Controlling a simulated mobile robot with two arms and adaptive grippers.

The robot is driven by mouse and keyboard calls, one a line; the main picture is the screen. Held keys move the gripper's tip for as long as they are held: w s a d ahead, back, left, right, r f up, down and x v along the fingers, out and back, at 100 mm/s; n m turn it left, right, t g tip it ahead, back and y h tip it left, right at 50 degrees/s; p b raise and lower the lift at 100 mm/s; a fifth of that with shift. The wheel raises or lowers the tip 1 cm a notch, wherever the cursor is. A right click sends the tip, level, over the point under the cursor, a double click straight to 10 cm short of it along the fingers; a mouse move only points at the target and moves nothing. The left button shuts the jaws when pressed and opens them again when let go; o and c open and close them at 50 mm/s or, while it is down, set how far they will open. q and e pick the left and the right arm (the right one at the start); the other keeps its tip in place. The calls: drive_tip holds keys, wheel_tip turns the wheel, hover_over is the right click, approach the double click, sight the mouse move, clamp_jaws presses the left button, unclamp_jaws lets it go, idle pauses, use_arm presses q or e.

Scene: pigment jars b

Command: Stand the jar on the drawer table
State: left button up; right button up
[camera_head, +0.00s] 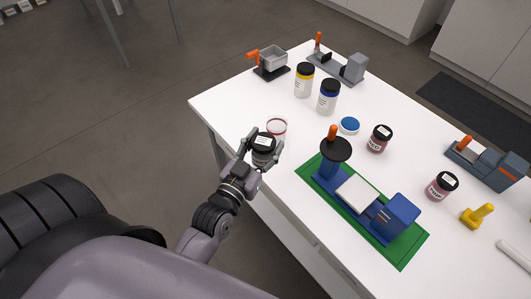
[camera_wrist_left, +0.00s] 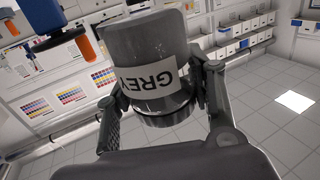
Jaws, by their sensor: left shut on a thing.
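My left gripper (camera_head: 263,153) is shut on a grey jar with a dark lid (camera_head: 263,141). The left wrist view shows the jar (camera_wrist_left: 146,60) close up between the fingers (camera_wrist_left: 160,95), with a white label reading "GREY" upside down in the picture. In the head view the jar is lid up, in front of the white table (camera_head: 225,95) near its left edge. Whether it touches the tabletop cannot be told. The table's front side shows seams like drawer fronts. My right gripper is not in view.
A red-rimmed round container (camera_head: 277,128) is just behind the held jar. A blue device on a green mat (camera_head: 405,258) stands to the right. Yellow-banded (camera_head: 304,80) and blue-banded (camera_head: 328,97) jars stand behind. The table's left corner looks clear.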

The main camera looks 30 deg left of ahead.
use_arm(q)
drive_tip(key=w+a+f+n+y+b, duration=0.2)
drive_tip(key=w+a+f+y+b, duration=0.15)
drive_tip(key=w+a, duration=1.15)
drive_tip(key=f+b, duration=0.4)
drive_tip(key=f, duration=0.1)
drive_tip(key=a+f+b, duration=0.1)
drive_tip(key=f+b, duration=0.1)
drive_tip(key=shift+w+a+f, duration=0.1)
drive_tip(key=shift+w+f, duration=0.2)
drive_tip(key=shift+w, duration=0.1)
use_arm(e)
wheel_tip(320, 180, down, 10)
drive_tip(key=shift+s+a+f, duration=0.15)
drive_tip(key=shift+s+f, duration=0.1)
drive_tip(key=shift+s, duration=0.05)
use_arm(q)
drive_tip(key=shift+f+b, duration=0.55)
drive_tip(key=shift+b, duration=0.05)
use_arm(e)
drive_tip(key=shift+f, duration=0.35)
use_arm(q)
drive_tip(key=o, duration=1.3)
